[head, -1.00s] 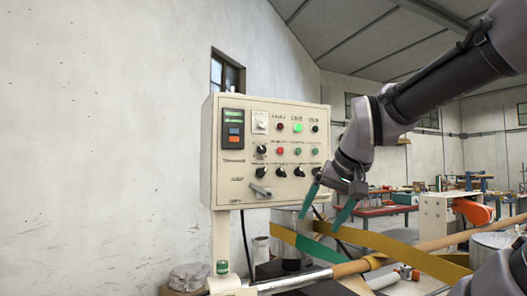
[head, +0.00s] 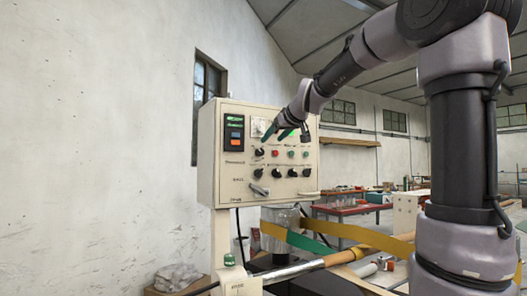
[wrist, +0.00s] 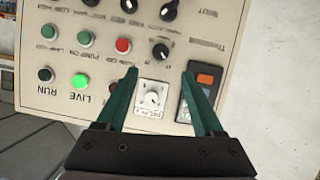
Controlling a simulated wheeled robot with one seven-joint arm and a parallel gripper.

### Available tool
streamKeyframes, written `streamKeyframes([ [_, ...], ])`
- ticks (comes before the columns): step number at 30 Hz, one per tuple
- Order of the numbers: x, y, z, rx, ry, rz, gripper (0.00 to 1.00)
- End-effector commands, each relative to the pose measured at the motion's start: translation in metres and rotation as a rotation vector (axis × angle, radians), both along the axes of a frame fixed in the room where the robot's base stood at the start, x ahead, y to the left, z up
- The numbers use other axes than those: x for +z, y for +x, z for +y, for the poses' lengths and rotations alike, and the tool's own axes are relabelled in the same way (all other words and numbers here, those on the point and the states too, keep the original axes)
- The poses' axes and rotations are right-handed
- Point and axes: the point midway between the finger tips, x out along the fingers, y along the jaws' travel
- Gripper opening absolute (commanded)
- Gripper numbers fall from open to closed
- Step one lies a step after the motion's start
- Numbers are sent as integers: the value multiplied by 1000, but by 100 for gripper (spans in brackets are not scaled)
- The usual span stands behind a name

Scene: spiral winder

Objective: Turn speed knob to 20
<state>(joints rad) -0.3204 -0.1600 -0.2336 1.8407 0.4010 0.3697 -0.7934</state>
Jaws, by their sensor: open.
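The cream control panel (head: 212,165) stands left of centre in the head view. Near its upper left is a white plate with a dial knob (head: 257,126), partly covered by my gripper (head: 273,136). In the wrist view the panel appears upside down. There the white dial knob (wrist: 152,98) lies between the two teal fingers of my gripper (wrist: 158,74), nearer the left one. The fingers are open and hold nothing. I cannot tell how far they are from the panel face. The lettering under the dial is too small to read surely.
A small display with orange and blue buttons (wrist: 204,80) is close beside the right finger. A black knob (wrist: 160,51) and a red button (wrist: 123,45) lie just beyond the fingertips. A lit green lamp (wrist: 80,81) is at left. Yellow and green bands (head: 330,232) run below the panel.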

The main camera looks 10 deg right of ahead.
Motion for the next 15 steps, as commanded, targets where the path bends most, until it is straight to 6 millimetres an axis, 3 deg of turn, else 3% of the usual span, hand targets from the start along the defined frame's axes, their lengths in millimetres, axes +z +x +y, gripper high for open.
streamKeyframes([
  [15,-35,77,21,-2,1,5,69],
])
